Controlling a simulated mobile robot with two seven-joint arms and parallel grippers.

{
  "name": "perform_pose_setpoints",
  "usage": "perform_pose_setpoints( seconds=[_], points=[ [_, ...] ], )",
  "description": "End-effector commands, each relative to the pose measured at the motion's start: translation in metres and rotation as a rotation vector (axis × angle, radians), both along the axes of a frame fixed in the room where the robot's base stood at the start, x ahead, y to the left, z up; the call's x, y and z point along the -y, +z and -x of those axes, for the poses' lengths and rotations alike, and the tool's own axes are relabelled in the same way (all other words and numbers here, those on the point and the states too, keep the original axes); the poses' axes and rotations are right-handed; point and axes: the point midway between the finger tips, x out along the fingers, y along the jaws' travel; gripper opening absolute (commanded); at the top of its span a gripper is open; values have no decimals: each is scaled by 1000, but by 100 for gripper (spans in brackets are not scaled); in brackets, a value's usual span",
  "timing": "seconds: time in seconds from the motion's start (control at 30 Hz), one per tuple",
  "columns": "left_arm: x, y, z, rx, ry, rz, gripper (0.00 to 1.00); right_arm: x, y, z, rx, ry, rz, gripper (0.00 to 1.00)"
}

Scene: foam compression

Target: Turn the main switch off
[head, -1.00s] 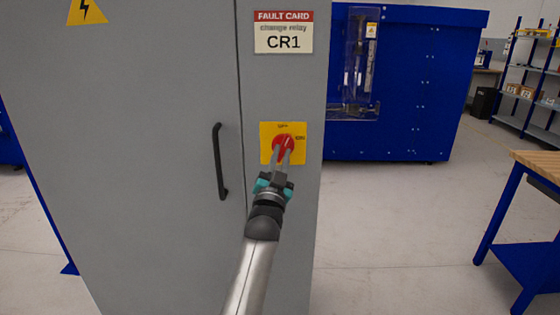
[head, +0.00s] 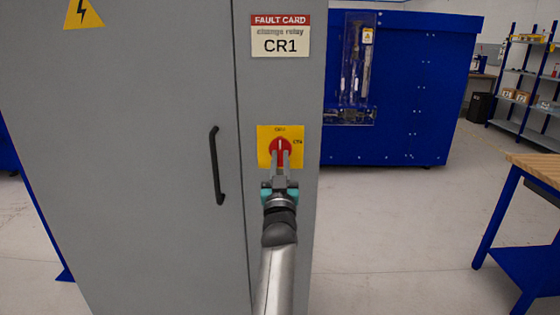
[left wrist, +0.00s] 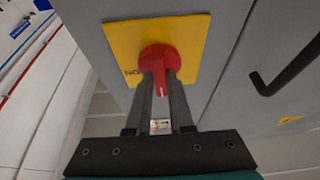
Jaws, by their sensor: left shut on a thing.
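The main switch is a red rotary knob (head: 280,147) on a yellow plate (head: 265,147), fixed to the grey cabinet (head: 180,70). A pale mark on the knob stands about upright, toward the small label at the plate's top. Another small label, apparently ON, sits at the plate's right. My left gripper (head: 281,157) is shut on the knob from the front. In the left wrist view the fingers (left wrist: 160,84) grip either side of the red knob (left wrist: 160,58), before the yellow plate (left wrist: 190,40). My right gripper is out of view.
A black door handle (head: 216,165) is left of the switch. A fault card reading CR1 (head: 280,36) is above it. A blue machine (head: 410,90) stands behind, and a wood-topped bench (head: 540,168) is at right, with open floor between.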

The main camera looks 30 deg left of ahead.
Motion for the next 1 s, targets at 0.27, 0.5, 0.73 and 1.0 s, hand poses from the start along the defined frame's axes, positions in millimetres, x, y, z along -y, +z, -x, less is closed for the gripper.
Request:
perform_pose_setpoints(
  seconds=[0.27,0.5,0.73,1.0],
  points=[
    [0,-1,0,0,-2,6,24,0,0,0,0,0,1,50],
    [0,-1,0,1,-1,3,50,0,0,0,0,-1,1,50],
    [0,0,0,1,-1,2,50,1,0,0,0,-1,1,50],
    [-1,-6,1,1,-3,1,50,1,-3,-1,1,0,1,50]
  ],
)
